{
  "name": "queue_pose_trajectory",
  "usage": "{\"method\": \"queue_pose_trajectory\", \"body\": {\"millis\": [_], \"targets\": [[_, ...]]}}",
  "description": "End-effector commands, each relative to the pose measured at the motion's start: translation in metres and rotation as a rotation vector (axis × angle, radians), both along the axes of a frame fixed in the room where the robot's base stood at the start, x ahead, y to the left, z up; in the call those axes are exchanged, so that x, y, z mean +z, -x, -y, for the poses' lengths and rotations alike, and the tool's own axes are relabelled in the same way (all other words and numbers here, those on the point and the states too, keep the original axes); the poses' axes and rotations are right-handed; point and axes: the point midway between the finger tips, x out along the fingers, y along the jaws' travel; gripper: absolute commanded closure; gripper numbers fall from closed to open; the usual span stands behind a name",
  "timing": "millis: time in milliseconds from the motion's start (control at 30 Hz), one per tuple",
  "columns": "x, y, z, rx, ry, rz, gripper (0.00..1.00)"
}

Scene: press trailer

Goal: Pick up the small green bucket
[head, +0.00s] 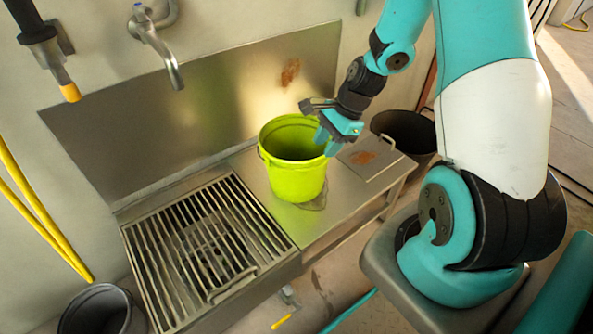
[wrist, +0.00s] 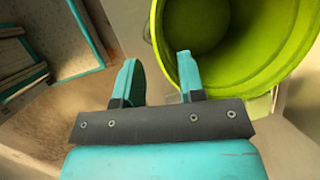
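The small green bucket (head: 296,176) stands upright on the steel counter beside the grate and looks empty inside. My gripper (head: 324,135) is at the bucket's right rim, seen in the head view. In the wrist view the bucket (wrist: 236,45) fills the upper right, with its rim close to the right finger. My gripper (wrist: 158,72) is open in the wrist view, with a clear gap between the two teal fingers. The right finger overlaps the bucket's rim in the picture; I cannot tell whether it touches. The bucket's far right rim is partly hidden by my gripper in the head view.
A metal grate (head: 205,245) lies left of the bucket. A steel tap (head: 155,45) sticks out from the wall above. A dark bucket (head: 405,135) stands behind my gripper at right, another dark bucket (head: 100,312) at bottom left.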

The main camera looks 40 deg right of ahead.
Motion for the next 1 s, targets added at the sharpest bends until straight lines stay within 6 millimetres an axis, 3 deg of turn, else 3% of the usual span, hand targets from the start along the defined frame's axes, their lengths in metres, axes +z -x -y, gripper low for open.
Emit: {"method": "queue_pose_trajectory", "body": {"millis": [33, 267, 600, 833, 1000], "targets": [[-0.009, -0.001, -0.003, 0.001, -0.001, 0.000, 0.64], [-0.020, -0.003, -0.008, 0.000, 0.000, 0.001, 0.64], [-0.063, -0.010, -0.025, 0.001, -0.001, 0.000, 0.64], [-0.062, -0.010, -0.026, 0.000, 0.000, 0.001, 0.64], [-0.062, -0.010, -0.026, 0.000, 0.000, 0.001, 1.00]]}}
